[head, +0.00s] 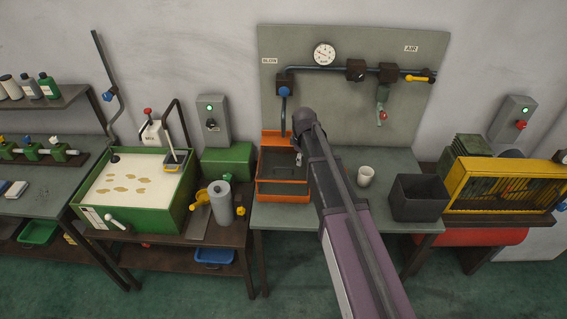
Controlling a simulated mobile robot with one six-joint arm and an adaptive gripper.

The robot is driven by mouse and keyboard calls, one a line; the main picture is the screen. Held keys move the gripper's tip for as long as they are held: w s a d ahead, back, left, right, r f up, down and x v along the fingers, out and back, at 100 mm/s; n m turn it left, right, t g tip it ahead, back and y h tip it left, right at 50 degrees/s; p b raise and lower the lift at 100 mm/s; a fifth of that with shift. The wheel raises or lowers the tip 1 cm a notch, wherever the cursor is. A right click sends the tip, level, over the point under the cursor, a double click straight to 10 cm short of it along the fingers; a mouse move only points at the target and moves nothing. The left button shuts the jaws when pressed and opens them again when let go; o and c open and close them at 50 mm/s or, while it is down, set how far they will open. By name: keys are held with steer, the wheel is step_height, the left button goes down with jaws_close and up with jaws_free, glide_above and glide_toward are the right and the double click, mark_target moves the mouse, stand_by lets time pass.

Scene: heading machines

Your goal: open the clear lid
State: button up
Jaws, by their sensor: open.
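An orange box-shaped unit (283,193) stands on the grey bench in the middle of the head view. A see-through panel, which looks like the clear lid (276,165), lies across its top within an orange rim and appears down. My arm reaches up from the bottom and covers the right side of the unit. My gripper (299,158) is at the unit's right side, small and partly hidden by my arm. It is open, and nothing shows between its fingers. I cannot tell whether it touches the lid.
A white mug (365,176) and a dark open bin (418,197) stand right of my arm. A green box (228,161) and a paper roll (221,202) are left of the unit. A pipe panel with a gauge (324,54) rises behind. Clear bench lies in front of the mug.

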mark_target(283, 168)
steer(key=w+a+n, duration=0.4)
steer(key=w+a, duration=0.2)
steer(key=a, duration=0.1)
steer(key=shift+w+n, duration=0.25)
steer(key=shift+n, duration=0.15)
steer(key=w+f+b, duration=0.1)
steer(key=f+b, duration=0.8)
steer(key=w+f+b, duration=0.1)
steer(key=f+b, duration=0.3)
steer(key=shift+w+f+b, duration=0.2)
steer(key=shift+w+b, duration=0.1)
steer(key=shift+w, duration=0.05)
stand_by(0.3)
steer(key=shift+c, duration=0.2)
jaws_close()
